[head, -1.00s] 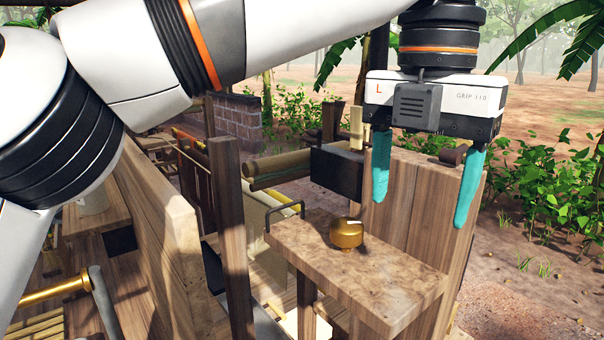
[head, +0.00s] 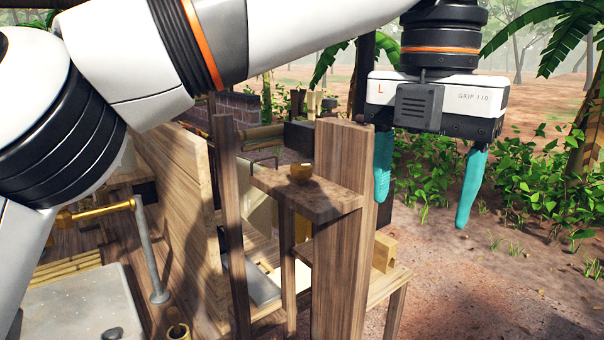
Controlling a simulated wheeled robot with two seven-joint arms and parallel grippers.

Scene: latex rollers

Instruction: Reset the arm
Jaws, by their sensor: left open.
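My left arm (head: 280,38) comes in from the upper left and reaches across the top of the head view. My left gripper (head: 423,188), marked L, hangs down at the upper right. Its two teal fingers are apart, with nothing between them. It is to the right of the wooden roller stand, in front of green plants in the picture. Whether the left finger touches anything behind it cannot be told. My right gripper is not in view.
A tall wooden panel (head: 180,190), a metal pipe (head: 150,250) and a pale basin (head: 75,305) are at left. Open dirt ground (head: 520,285) lies at right.

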